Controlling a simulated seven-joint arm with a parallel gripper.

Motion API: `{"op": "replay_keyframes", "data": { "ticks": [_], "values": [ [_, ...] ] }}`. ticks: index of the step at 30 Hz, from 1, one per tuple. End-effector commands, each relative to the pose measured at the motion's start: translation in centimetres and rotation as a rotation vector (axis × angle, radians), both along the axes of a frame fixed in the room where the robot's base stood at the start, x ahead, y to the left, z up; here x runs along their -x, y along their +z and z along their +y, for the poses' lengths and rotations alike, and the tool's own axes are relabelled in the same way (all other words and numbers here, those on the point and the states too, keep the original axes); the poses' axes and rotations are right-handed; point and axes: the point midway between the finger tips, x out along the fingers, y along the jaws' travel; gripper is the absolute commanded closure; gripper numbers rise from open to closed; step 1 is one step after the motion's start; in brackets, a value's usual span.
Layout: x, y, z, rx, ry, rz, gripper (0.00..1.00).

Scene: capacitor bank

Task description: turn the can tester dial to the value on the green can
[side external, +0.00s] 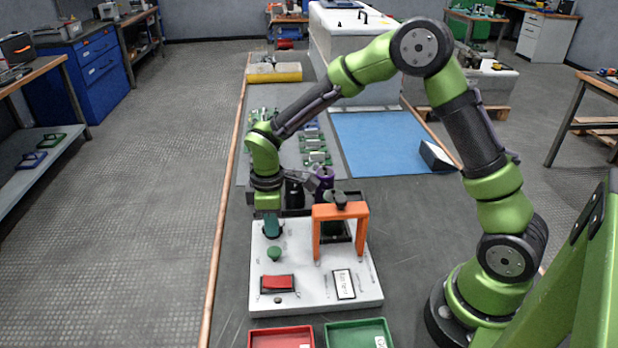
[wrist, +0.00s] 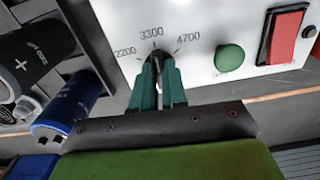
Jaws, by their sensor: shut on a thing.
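The can tester (side external: 310,298) is a white panel on the bench. Its dial (wrist: 157,54) is a dark knob marked 2200, 3300 and 4700 in the wrist view. My gripper (wrist: 160,72) is shut on the dial, with its teal fingers on either side; in the side view, the gripper (side external: 272,229) is at the panel's far left. The knob's tip looks closest to 3300, but the fingers hide much of it.
A green button (side external: 274,254) and a red switch (side external: 278,283) are near the dial. A black can (wrist: 30,53) and a blue can (wrist: 66,106) lie close left of my gripper in the wrist view. Red (side external: 281,330) and green trays (side external: 357,323) are in front.

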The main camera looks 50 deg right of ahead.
Motion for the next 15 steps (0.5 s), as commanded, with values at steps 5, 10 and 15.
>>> {"op": "replay_keyframes", "data": {
  "ticks": [5, 10, 15],
  "values": [
    [-0.04, 0.10, -0.03, 0.000, 0.035, -0.001, 1.00],
    [-0.05, 0.10, -0.02, 0.000, 0.045, -0.001, 1.00],
    [-0.05, 0.11, -0.02, 0.000, 0.045, -0.001, 1.00]
  ]
}}
